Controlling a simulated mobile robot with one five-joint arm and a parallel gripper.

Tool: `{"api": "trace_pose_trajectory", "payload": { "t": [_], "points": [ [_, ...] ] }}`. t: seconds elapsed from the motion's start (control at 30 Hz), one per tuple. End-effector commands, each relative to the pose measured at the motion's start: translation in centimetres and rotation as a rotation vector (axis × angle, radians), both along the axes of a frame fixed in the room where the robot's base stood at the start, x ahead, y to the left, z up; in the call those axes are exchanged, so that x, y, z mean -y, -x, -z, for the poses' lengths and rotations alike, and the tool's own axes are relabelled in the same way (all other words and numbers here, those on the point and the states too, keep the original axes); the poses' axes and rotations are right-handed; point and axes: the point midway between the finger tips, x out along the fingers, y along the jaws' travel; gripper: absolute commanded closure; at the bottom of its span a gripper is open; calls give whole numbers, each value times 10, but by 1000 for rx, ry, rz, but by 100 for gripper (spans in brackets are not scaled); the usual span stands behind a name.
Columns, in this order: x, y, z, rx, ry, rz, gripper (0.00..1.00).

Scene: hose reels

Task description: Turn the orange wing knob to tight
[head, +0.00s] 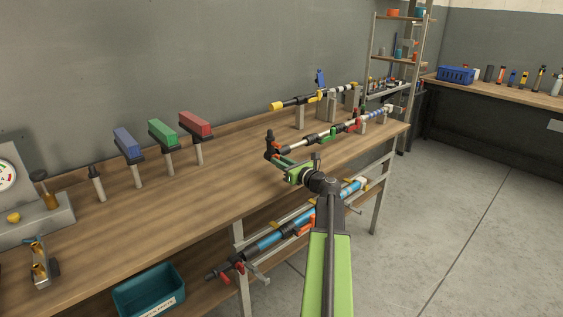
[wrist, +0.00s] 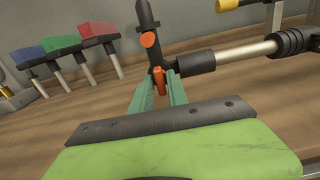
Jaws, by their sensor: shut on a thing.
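The orange wing knob (wrist: 158,86) sits low on a black fitting (wrist: 148,18) at the end of a hose line, in the top middle of the wrist view. My gripper (wrist: 160,80) has its two green fingers on either side of the knob and is shut on it. The fingers partly cover the knob, so its exact turn angle is hard to tell. In the head view my gripper (head: 284,164) reaches over the bench to the near end of the middle hose line, below the black fitting (head: 270,138). The knob is too small there to make out clearly.
A second, round orange part (wrist: 147,40) is on the same fitting, just above the knob. A pale pipe with black collars (wrist: 255,50) runs right from it. Blue, green and red blocks (head: 163,133) stand on posts at left. A blue hose line (head: 268,241) lies lower in front.

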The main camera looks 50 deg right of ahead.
Motion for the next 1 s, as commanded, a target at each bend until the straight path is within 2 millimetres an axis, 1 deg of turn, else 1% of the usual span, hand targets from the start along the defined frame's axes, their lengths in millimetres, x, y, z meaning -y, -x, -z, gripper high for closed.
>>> {"api": "trace_pose_trajectory", "payload": {
  "t": [0.17, 0.2, 0.3, 0.57, 0.67, 0.77, 0.97, 1.0],
  "points": [
    [0, 1, 1, -3, 2, 1, 100],
    [1, 1, 1, -3, 3, 1, 79],
    [1, 1, 1, -3, 3, 1, 67],
    [0, 1, 1, -2, 3, 1, 67],
    [0, 8, 1, -2, 3, 2, 67],
    [-2, 26, 1, -2, 3, 4, 67],
    [-7, 81, 1, -2, 3, 5, 67],
    [-8, 93, 1, -2, 3, 6, 67]
  ]
}}
